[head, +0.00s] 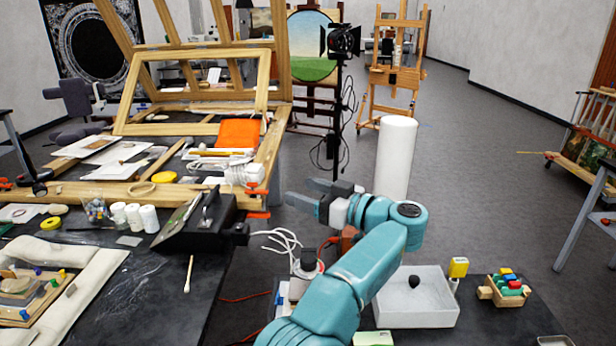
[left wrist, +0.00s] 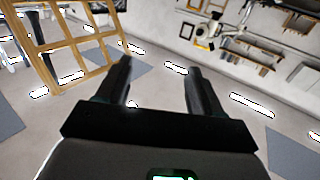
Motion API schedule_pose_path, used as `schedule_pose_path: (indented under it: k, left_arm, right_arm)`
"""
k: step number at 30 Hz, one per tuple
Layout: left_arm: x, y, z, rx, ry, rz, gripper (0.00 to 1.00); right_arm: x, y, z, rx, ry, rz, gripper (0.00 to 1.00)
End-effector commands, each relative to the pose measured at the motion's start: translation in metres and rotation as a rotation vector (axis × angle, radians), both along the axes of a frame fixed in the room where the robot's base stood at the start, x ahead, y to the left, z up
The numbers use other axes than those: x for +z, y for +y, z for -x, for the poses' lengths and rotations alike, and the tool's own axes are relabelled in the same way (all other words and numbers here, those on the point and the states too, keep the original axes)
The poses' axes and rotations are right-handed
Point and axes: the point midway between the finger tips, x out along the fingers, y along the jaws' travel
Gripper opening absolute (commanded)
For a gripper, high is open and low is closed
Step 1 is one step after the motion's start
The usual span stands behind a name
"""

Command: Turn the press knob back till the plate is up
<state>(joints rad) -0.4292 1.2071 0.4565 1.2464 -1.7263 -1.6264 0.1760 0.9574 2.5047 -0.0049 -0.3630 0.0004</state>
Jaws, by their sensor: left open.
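My left gripper (head: 308,194) is open and empty, raised beside the dark worktop, with its fingers pointing left. In the left wrist view its two dark fingers (left wrist: 158,75) stand wide apart with nothing between them. A small wooden frame with coloured pegs and a pale stacked block (head: 22,288) sits at the lower left, cut by the picture edge. I cannot tell for sure that it is the press, and no press knob or plate height can be made out. It is well apart from my gripper. My right gripper is not in view.
A black box (head: 198,232) with a handle stands left of my gripper. A white cylinder (head: 396,150) stands behind my arm. A white tray (head: 425,312) with a dark lump and a wooden block holder (head: 502,290) are at right. Wooden frames (head: 190,105) fill the back left.

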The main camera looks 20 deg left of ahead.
Motion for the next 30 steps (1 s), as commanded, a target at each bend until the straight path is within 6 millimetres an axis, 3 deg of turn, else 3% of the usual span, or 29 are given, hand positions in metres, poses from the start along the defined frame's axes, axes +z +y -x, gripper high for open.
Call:
schedule_pose_path:
  k: [1,4,19,25,30]
  left_arm:
    - [0.010,0.000,0.000,0.000,-0.001,0.000,0.66]
    - [0.016,0.000,0.000,-0.001,0.000,0.000,0.66]
    - [0.016,-0.001,-0.003,-0.015,-0.078,0.021,0.66]
    - [0.017,-0.015,-0.037,-0.195,-0.298,0.109,0.66]
    - [0.005,-0.042,-0.072,-0.386,-0.432,0.227,0.66]
  right_arm:
    - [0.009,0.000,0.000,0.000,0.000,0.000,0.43]
    - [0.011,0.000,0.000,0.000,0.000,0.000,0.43]
    - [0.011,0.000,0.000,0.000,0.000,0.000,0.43]
    - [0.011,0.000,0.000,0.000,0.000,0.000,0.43]
    - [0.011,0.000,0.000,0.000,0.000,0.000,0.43]
